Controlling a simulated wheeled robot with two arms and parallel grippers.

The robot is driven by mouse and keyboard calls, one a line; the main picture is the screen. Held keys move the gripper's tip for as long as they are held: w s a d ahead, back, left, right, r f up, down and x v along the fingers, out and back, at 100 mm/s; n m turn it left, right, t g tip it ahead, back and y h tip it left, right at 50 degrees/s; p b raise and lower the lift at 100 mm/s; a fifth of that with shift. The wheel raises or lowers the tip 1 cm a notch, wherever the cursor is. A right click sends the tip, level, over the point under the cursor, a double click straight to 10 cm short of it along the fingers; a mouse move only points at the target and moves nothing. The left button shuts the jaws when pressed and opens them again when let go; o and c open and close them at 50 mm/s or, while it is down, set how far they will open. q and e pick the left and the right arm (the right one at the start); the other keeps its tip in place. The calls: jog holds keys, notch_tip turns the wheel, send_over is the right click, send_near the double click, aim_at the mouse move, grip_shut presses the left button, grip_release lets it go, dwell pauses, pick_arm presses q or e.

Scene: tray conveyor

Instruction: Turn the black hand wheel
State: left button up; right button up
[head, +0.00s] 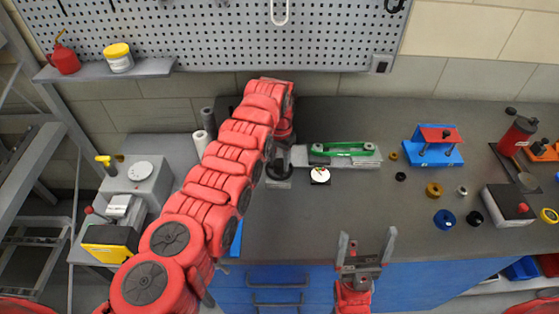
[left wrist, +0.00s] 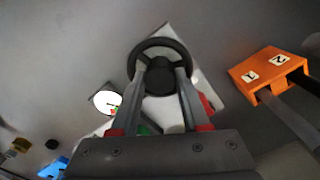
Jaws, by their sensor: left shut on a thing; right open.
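The black hand wheel (left wrist: 161,43) is in the left wrist view, a dark ring with a round hub on a pale base plate. The fingers of my left gripper (left wrist: 162,72) reach into the wheel, one on each side of its hub, and are shut on it. My right gripper (head: 366,252) is open and empty, low in front of the bench's front edge, well apart from the wheel.
A green handle (head: 345,149) on a grey fixture and a white round dial (head: 320,174) are right of the wheel. An orange block (left wrist: 268,68) lettered Y and N is close by. A blue vise-like fixture (head: 436,155) and several rings lie further right. The bench's front middle is clear.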

pick_arm(q)
grip_shut()
jog(key=shift+f+b, duration=0.15)
jog(key=shift+b, duration=0.2)
jog(key=m+b, duration=0.1)
jog(key=b, duration=0.1)
jog(key=m+b, duration=0.2)
jog(key=shift+f, duration=0.25)
jog(key=shift+r+m+b, duration=0.3)
jog(key=shift+m+b, duration=0.25)
jog(key=shift+m, duration=0.05)
jog(key=shift+r, duration=0.1)
jog(key=o, duration=1)
grip_release()
